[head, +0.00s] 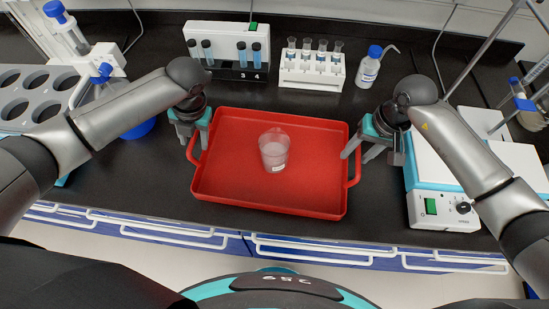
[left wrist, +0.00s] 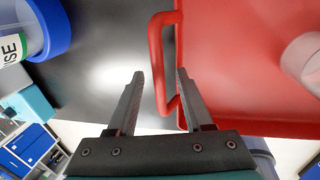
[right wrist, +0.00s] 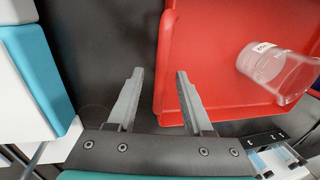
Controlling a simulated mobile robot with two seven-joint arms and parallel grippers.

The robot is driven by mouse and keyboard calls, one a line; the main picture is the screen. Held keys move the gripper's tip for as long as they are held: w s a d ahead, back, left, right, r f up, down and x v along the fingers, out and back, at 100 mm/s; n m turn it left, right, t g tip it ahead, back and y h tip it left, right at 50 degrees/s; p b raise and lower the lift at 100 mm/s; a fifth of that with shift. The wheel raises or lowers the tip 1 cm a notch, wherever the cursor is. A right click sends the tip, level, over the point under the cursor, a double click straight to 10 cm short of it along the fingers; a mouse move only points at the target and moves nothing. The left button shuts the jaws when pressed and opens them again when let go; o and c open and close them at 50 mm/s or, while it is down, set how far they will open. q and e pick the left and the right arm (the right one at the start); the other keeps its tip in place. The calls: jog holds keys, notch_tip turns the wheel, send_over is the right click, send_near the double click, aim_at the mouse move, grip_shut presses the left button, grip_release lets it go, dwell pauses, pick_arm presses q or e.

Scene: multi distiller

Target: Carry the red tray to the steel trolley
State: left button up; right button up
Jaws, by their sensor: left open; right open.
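The red tray (head: 225,185) lies flat on the black bench in the head view, with a beaker (head: 273,150) of pale contents standing on it. My left gripper (head: 192,148) is at the tray's left handle. In the left wrist view the handle (left wrist: 158,65) lies between the open fingers (left wrist: 158,80), nearer the tray-side finger. My right gripper (head: 360,157) is at the tray's right side, by its right handle (head: 354,168). The right wrist view shows its fingers (right wrist: 158,75) open beside the tray; whether they straddle that handle is unclear. No steel trolley is visible.
A white device with a green switch (head: 430,206) stands close to my right gripper. Tube racks (head: 312,68) and a blue-capped bottle (head: 368,70) stand behind the tray. A grey rack (head: 40,92) is at left. The bench's front edge is just before the tray.

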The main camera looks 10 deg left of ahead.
pick_arm(q)
grip_shut()
pick_arm(e)
grip_shut()
pick_arm(q)
jog(key=shift+r, duration=0.1)
dwell(1.0)
